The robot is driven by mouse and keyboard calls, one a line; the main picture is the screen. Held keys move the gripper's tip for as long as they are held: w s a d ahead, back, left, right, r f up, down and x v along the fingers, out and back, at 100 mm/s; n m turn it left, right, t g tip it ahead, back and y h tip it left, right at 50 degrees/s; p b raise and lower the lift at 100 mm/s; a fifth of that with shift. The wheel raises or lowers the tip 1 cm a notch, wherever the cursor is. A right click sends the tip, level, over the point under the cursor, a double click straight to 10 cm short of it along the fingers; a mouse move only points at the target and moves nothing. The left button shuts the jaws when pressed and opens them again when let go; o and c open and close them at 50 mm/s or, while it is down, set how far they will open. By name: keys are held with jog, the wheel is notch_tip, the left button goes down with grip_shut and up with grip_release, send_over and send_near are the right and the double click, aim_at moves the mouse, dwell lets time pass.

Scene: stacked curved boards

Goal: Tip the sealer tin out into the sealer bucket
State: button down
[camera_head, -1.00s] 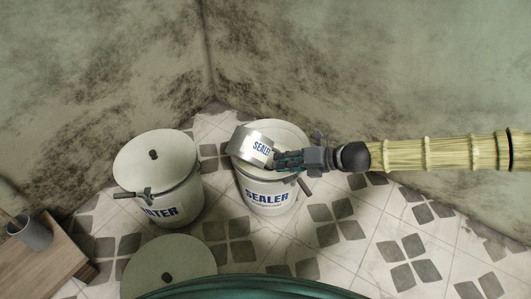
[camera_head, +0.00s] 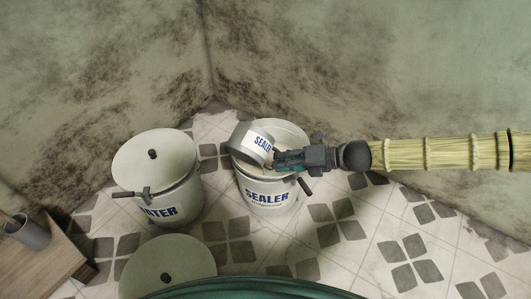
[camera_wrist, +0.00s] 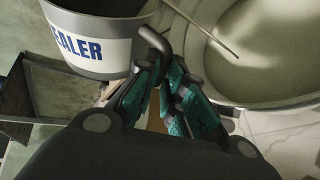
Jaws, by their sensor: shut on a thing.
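The sealer tin (camera_head: 254,145) is a small grey metal tin with a white label and blue letters. It is held tilted above the left part of the sealer bucket (camera_head: 267,197), a white bucket with blue letters standing on the floor. In the wrist view the tin (camera_wrist: 99,50) is at the upper left, and the pale round opening of the bucket (camera_wrist: 285,45) is at the right. My gripper (camera_head: 277,161) is shut on the tin's dark handle at its right side. My fingertips (camera_wrist: 160,65) also show in the wrist view. What the tin holds is not clear.
A lidded water bucket (camera_head: 170,205) stands to the left of the sealer bucket. A round pale lid (camera_head: 150,270) shows at the bottom. A wooden stand (camera_head: 45,270) with a grey cup (camera_head: 35,234) is at the left. Walls rise behind; tiled floor at right is clear.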

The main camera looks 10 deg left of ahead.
jog(key=shift+f+g+y+b, duration=0.3)
jog(key=shift+y+b, duration=0.2)
jog(key=shift+b, duration=0.2)
jog(key=shift+r+g+y+p, duration=0.15)
jog(key=shift+g+y+p, duration=0.15)
jog(key=shift+y+p, duration=0.2)
jog(key=shift+w+d+y, duration=0.1)
jog(key=shift+w+y, duration=0.05)
jog(key=shift+y, duration=0.15)
jog(key=shift+w+d+g+y+p, duration=0.15)
jog(key=shift+w+g+y+p, duration=0.25)
jog(key=shift+p, duration=0.45)
jog(key=shift+w+m+y+p, duration=0.1)
jog(key=shift+m+y+p, duration=0.2)
jog(key=shift+p, duration=0.45)
jog(key=shift+r+m+y+p, duration=0.1)
jog(key=shift+m+y+p, duration=0.35)
jog(key=shift+p, duration=1.05)
jog(key=shift+f+m+p, duration=0.3)
jog(key=shift+m+p, duration=0.3)
jog(key=shift+m, duration=0.05)
